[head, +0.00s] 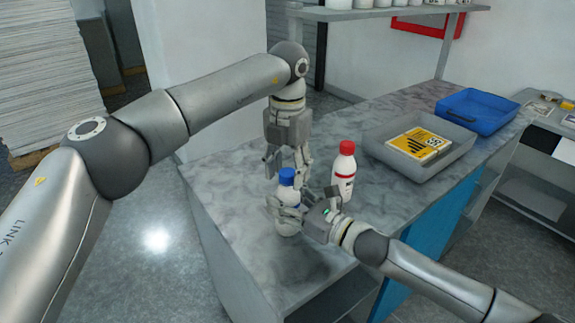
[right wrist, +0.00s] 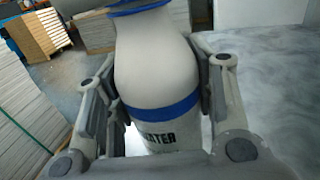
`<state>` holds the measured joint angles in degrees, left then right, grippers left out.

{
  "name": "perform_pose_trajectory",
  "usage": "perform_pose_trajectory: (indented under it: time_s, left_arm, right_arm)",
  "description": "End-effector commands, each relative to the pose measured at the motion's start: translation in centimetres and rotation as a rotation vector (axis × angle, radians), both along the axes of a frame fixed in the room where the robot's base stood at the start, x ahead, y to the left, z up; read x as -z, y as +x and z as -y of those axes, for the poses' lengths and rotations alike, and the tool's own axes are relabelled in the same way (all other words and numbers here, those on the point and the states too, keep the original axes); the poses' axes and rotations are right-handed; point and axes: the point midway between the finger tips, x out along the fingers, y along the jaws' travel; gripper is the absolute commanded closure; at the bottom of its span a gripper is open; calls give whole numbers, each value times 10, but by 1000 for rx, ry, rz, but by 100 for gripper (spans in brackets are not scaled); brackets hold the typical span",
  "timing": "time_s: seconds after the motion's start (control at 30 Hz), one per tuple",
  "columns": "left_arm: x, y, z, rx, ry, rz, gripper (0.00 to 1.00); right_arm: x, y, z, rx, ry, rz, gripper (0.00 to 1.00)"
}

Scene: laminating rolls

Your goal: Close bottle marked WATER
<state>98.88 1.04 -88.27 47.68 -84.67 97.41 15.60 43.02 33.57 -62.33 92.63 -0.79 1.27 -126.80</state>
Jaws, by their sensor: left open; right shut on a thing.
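The WATER bottle (head: 288,197) is white with a blue cap (head: 287,176), and stands upright near the counter's front left corner. In the right wrist view the bottle (right wrist: 157,62) shows a blue band and part of its black lettering; the blue edge at its top is cut off by the frame. My right gripper (head: 287,214) is shut around the bottle's body. My left gripper (head: 286,168) is open, pointing down, just above and behind the cap. I cannot tell whether its fingers touch the cap or how tightly the cap sits.
A white bottle with a red cap (head: 343,172) stands close to the right of my grippers. A grey tray (head: 380,146) with a yellow-labelled stack (head: 418,143) and a blue tray (head: 485,107) sit farther back. The counter (head: 235,185) is clear at left.

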Motion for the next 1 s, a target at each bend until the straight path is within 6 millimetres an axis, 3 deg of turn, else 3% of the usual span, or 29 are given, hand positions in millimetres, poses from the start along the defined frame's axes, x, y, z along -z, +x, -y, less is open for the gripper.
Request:
perform_pose_trajectory:
  time_s: [0.07,0.4,0.63,0.67,0.7,0.83,1.0]
  left_arm:
    - [0,0,0,0,0,0,53]
    - [0,0,0,0,0,0,97]
    - [0,0,0,4,0,0,98]
    - [0,0,0,4,0,0,66]
    - [0,0,0,4,0,0,61]
    - [0,0,0,4,0,0,45]
    - [0,0,0,4,0,0,45]
  right_arm:
    - [0,0,0,1,0,0,100]
    - [0,0,0,1,0,0,100]
    - [0,0,0,0,0,0,100]
    - [0,0,0,0,0,0,100]
    - [0,0,0,0,0,0,100]
    - [0,0,0,0,0,0,100]
    - [0,0,0,0,0,0,100]
